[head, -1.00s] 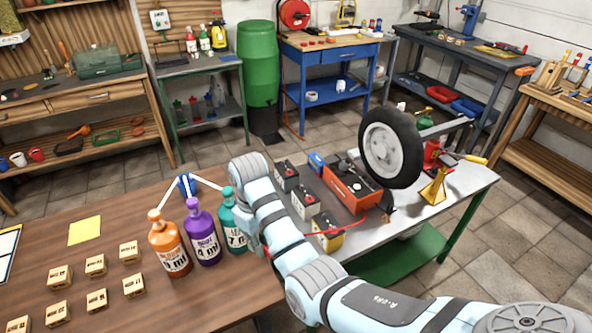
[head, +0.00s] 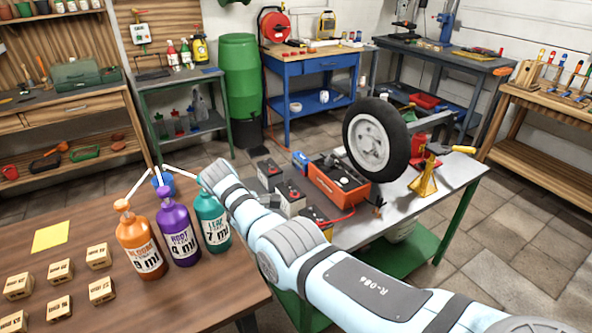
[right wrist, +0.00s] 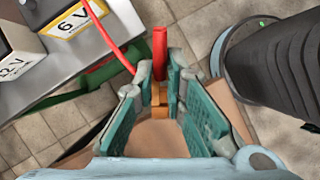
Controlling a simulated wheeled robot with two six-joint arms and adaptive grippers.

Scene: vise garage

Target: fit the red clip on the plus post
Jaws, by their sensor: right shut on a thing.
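My right gripper (right wrist: 160,90) is shut on the red clip (right wrist: 160,48), which stands up between its teal fingertips in the right wrist view. Floor shows below the clip there, and the bench edge is to the left. A battery marked 6 V (right wrist: 68,22) is at upper left, apart from the clip, with a red cable (right wrist: 108,38) passing beside it. In the head view my right arm hides its gripper and the clip. Several batteries, including a grey one (head: 290,196), stand beside the orange charger (head: 338,184). I cannot make out the plus post. My left gripper is not in view.
A mounted wheel (head: 376,142) and a yellow stand (head: 425,180) are on the bench's right part. An orange bottle (head: 138,243), a purple bottle (head: 177,232) and a teal bottle (head: 211,222) stand on the wooden table, near my arm. Wooden blocks (head: 98,256) lie left.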

